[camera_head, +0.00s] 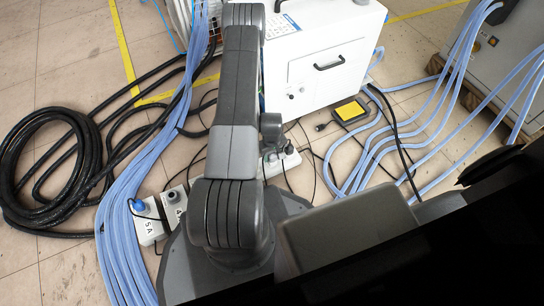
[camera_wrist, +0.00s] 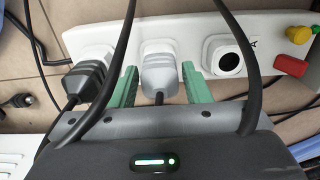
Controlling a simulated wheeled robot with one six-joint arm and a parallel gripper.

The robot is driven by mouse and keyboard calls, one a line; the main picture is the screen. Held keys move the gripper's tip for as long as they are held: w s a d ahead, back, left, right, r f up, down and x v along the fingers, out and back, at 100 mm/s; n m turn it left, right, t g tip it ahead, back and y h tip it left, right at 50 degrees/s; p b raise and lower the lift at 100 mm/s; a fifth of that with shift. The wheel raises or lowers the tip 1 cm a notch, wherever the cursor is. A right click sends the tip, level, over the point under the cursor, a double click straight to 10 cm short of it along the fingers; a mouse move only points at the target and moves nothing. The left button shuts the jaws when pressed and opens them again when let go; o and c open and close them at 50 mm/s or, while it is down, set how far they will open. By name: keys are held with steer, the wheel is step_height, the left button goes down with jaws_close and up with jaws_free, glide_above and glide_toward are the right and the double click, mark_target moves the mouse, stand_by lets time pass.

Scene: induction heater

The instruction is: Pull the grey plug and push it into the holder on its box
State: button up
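The grey plug (camera_wrist: 159,76) sits in a white socket strip (camera_wrist: 95,35) in the wrist view, with its cord running down toward my gripper. My gripper (camera_wrist: 159,68) has its two green fingers on either side of the plug, with small gaps visible. A dark plug (camera_wrist: 86,80) sits in the strip to the left. A round white socket with a dark opening (camera_wrist: 224,58) is to the right, empty. In the head view the strip (camera_head: 280,160) is partly behind my arm, and the gripper's fingers are hidden. I cannot tell which part is the holder.
Two black cables cross in front of the wrist camera. A red switch (camera_wrist: 291,66) and a yellow button (camera_wrist: 299,35) are at the right. In the head view, white boxes (camera_head: 147,229) stand at left beside blue hoses (camera_head: 120,215); a white cabinet (camera_head: 330,50) stands behind.

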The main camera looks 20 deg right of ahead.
jaws_close()
steer(key=shift+r+p, duration=1.6)
steer(key=shift+r, duration=1.45)
steer(key=shift+w, duration=0.1)
